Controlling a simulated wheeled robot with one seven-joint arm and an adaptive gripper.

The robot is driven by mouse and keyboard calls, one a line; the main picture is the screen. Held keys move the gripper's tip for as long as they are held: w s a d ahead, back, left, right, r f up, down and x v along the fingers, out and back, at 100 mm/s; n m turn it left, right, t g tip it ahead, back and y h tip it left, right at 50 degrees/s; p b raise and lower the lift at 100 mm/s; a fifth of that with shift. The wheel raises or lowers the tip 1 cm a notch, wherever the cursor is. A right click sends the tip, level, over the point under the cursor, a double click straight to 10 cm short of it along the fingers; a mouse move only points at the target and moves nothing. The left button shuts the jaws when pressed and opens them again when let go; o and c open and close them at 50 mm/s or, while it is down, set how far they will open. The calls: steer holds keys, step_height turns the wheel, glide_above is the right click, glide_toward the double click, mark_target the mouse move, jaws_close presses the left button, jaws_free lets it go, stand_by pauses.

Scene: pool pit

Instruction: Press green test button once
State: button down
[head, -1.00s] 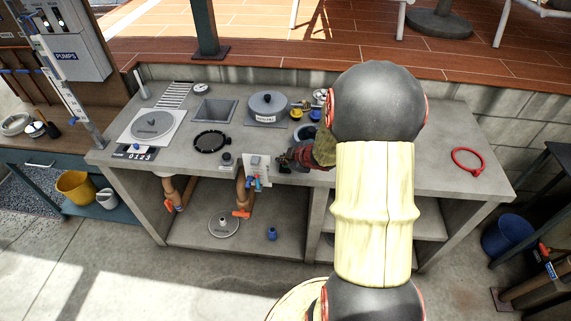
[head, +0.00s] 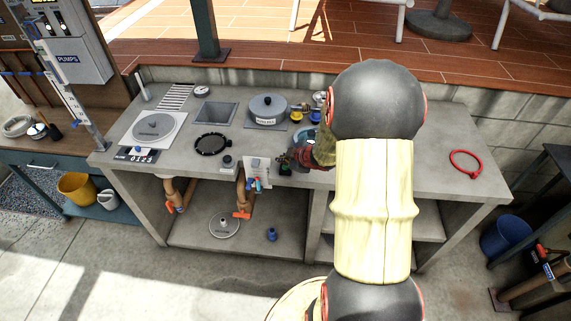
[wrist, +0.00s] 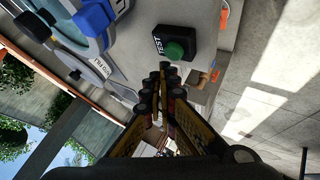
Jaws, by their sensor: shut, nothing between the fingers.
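The green test button (wrist: 175,50) is a round dome on a small black box (wrist: 178,43) marked TEST. In the head view the box (head: 285,170) sits near the counter's front edge, partly hidden by my gripper. My gripper (wrist: 166,72) is shut and empty in the wrist view, with its fingertips just beside the button. I cannot tell whether they touch it. In the head view my gripper (head: 284,157) hangs over the counter, just above and behind the box, partly covered by my arm.
The grey counter (head: 440,150) holds a lidded pot (head: 268,108), a black ring (head: 211,144) and a red ring (head: 466,163). The counter's right side is mostly clear.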

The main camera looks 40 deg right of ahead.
mark_target(284, 167)
stand_by(0.3)
step_height(284, 167, up, 5)
steer(key=p, duration=0.5)
stand_by(0.8)
